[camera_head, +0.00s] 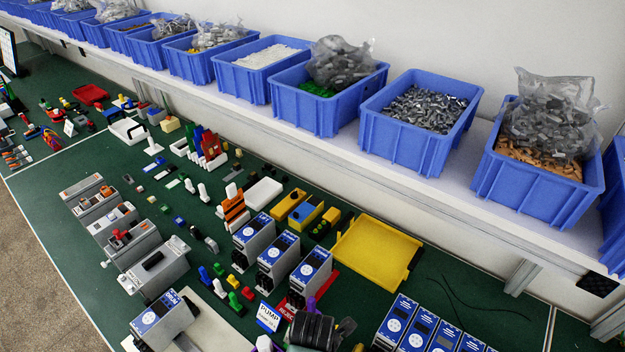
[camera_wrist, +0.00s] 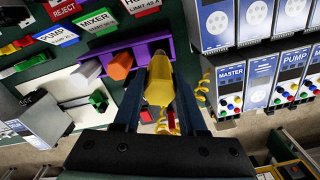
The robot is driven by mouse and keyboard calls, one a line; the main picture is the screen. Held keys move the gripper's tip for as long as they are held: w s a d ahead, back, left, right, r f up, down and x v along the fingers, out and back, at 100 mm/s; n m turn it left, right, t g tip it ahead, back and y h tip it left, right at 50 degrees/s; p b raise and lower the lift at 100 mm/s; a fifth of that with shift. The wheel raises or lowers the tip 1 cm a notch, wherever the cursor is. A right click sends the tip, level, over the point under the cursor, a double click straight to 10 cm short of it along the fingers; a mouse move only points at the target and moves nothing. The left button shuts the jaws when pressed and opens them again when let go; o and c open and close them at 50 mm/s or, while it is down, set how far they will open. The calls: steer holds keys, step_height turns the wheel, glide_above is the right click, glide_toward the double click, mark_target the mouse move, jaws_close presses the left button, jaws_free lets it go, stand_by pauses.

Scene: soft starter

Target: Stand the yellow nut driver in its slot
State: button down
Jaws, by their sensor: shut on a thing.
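The yellow nut driver (camera_wrist: 159,82) is between the two fingers of my gripper (camera_wrist: 162,88) in the wrist view, and the gripper is shut on it. Its handle shows; its lower end is hidden. The purple rack (camera_wrist: 112,52) is just beyond and to the left of the driver. An orange handle (camera_wrist: 120,65) and a grey-white handle (camera_wrist: 88,73) are at the rack. The driver overlaps the rack's right end in the picture; I cannot tell whether it is in a slot. In the head view, a bit of purple (camera_head: 313,303) shows near my dark wrist at the bottom.
In the wrist view, blue-and-white drive units (camera_wrist: 262,75) stand close on the right, with a coiled yellow cable (camera_wrist: 203,87) beside the gripper. PUMP (camera_wrist: 56,35) and MIXER (camera_wrist: 96,20) labels lie at the upper left. A yellow tray (camera_head: 375,255) lies farther back in the head view.

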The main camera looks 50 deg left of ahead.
steer(key=shift+w, duration=0.1)
steer(key=shift+f+b, duration=3)
steer(key=shift+f, duration=1.4)
steer(key=shift+c, duration=1.9)
jaws_free()
step_height(320, 180, up, 13)
steer(key=shift+f+b, duration=0.1)
steer(key=shift+b, duration=1.05)
